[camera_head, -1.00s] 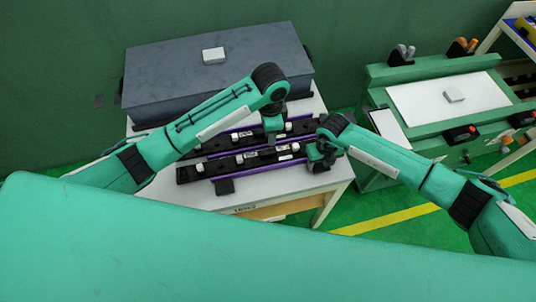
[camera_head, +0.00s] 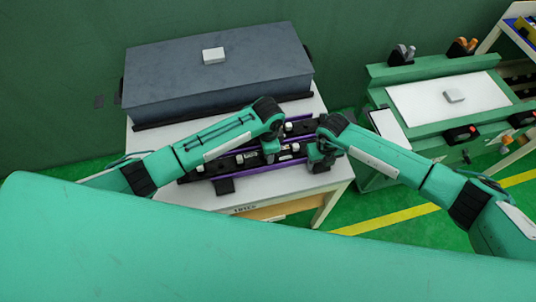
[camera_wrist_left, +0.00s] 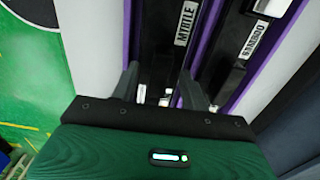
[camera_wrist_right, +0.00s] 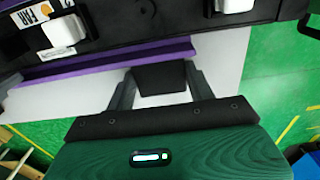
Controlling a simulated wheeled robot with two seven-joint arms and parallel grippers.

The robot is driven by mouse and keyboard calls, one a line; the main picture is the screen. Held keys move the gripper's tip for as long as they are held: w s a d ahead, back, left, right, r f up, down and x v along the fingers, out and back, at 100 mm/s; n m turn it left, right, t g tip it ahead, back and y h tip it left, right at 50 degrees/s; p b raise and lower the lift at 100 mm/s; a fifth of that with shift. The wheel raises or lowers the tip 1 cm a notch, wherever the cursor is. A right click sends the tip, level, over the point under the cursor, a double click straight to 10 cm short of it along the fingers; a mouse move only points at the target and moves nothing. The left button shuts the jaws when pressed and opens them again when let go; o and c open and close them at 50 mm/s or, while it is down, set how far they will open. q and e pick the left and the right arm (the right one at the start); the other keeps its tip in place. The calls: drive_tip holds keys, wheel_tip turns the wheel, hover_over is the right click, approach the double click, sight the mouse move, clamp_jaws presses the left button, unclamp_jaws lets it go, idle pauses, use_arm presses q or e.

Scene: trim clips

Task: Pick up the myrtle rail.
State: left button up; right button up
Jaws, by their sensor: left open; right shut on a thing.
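The myrtle rail (camera_head: 242,161) is a long black bar with purple edges and white clips, lying nearest the front of the white table. Its MYRTLE label (camera_wrist_left: 186,22) shows in the left wrist view. My left gripper (camera_head: 270,157) is open over the rail. In the left wrist view its fingers (camera_wrist_left: 160,85) lie either side of the rail's width; I cannot tell how deep. My right gripper (camera_head: 318,160) is shut on a black tab (camera_wrist_right: 160,78) at the rail's front side, near its right end. A similar tab (camera_head: 225,186) sticks out at the left.
A second, parallel labelled rail (camera_wrist_left: 238,55) lies just behind the myrtle rail. A large grey box (camera_head: 215,75) with a small white block (camera_head: 213,55) on top fills the table's back. A green workbench (camera_head: 430,72) stands at the right. The table's front strip (camera_head: 280,187) is clear.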

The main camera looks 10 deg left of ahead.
sight(213, 163)
use_arm(q)
drive_tip(key=shift+f, duration=0.2)
clamp_jaws()
drive_tip(key=shift+r, duration=0.15)
drive_tip(key=shift+r, duration=0.35)
wheel_tip(213, 163, up, 2)
drive_tip(key=shift+r, duration=0.2)
drive_tip(key=s+a, duration=0.2)
drive_tip(key=a, duration=0.3)
drive_tip(key=s+a, duration=0.3)
drive_tip(key=a, duration=0.3)
drive_tip(key=s+a, duration=0.2)
drive_tip(key=a, duration=0.3)
drive_tip(key=shift+s+a+r, duration=0.1)
drive_tip(key=shift+s+a, duration=0.05)
drive_tip(key=shift+a, duration=0.1)
